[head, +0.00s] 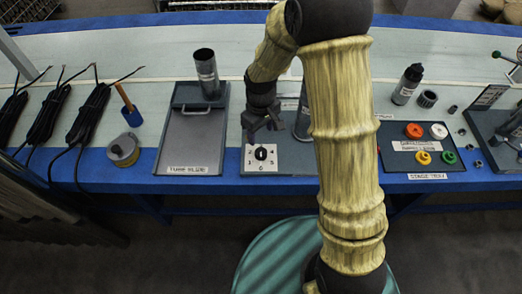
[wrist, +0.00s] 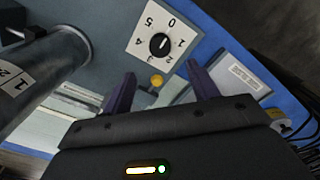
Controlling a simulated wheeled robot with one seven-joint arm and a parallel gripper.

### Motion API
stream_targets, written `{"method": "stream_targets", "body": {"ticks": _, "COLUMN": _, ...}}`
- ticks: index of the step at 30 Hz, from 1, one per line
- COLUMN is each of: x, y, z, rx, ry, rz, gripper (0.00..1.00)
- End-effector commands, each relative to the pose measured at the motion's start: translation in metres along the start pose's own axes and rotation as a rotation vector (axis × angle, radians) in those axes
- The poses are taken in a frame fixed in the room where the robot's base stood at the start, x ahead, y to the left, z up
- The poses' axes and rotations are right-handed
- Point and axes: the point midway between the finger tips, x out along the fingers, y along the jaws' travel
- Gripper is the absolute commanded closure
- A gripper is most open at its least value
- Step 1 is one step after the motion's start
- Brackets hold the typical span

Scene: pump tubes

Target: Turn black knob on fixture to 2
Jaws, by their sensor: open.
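The black knob (wrist: 159,45) sits in the middle of a white dial plate (wrist: 133,47) marked with digits 0 to 5. A light mark on the knob appears to point toward the 0. In the head view the knob (head: 261,153) and its dial (head: 284,162) are at the front of the grey fixture (head: 299,158). My gripper (wrist: 160,69) is open and empty, with its two dark fingers apart. In the head view my gripper (head: 263,124) is just behind and above the knob, not around it. My arm hides part of the fixture.
A yellow button (wrist: 156,81) shows beside the dial in the wrist view. A grey cylinder (wrist: 42,72) stands near it. Left of the fixture is a grey tray (head: 190,141) with a dark tube (head: 207,74). Right is a tray with coloured rings (head: 414,130).

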Motion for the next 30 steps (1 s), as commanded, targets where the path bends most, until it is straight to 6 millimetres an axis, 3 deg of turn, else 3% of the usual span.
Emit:
{"method": "stream_targets", "body": {"ticks": 3, "x": 0.024, "y": -0.001, "z": 0.001, "rx": -0.001, "ry": -0.002, "rz": -0.001, "gripper": 0.41}}
{"method": "stream_targets", "body": {"ticks": 16, "x": 0.095, "y": 0.0, "z": 0.0, "rx": -0.001, "ry": -0.001, "rz": -0.001, "gripper": 0.41}}
{"method": "stream_targets", "body": {"ticks": 21, "x": 0.105, "y": 0.0, "z": 0.0, "rx": -0.001, "ry": 0.0, "rz": 0.0, "gripper": 0.41}}
{"method": "stream_targets", "body": {"ticks": 29, "x": 0.105, "y": 0.0, "z": 0.0, "rx": -0.001, "ry": 0.001, "rz": 0.0, "gripper": 0.41}}
{"method": "stream_targets", "body": {"ticks": 30, "x": 0.105, "y": 0.0, "z": 0.0, "rx": -0.001, "ry": 0.001, "rz": 0.0, "gripper": 0.48}}
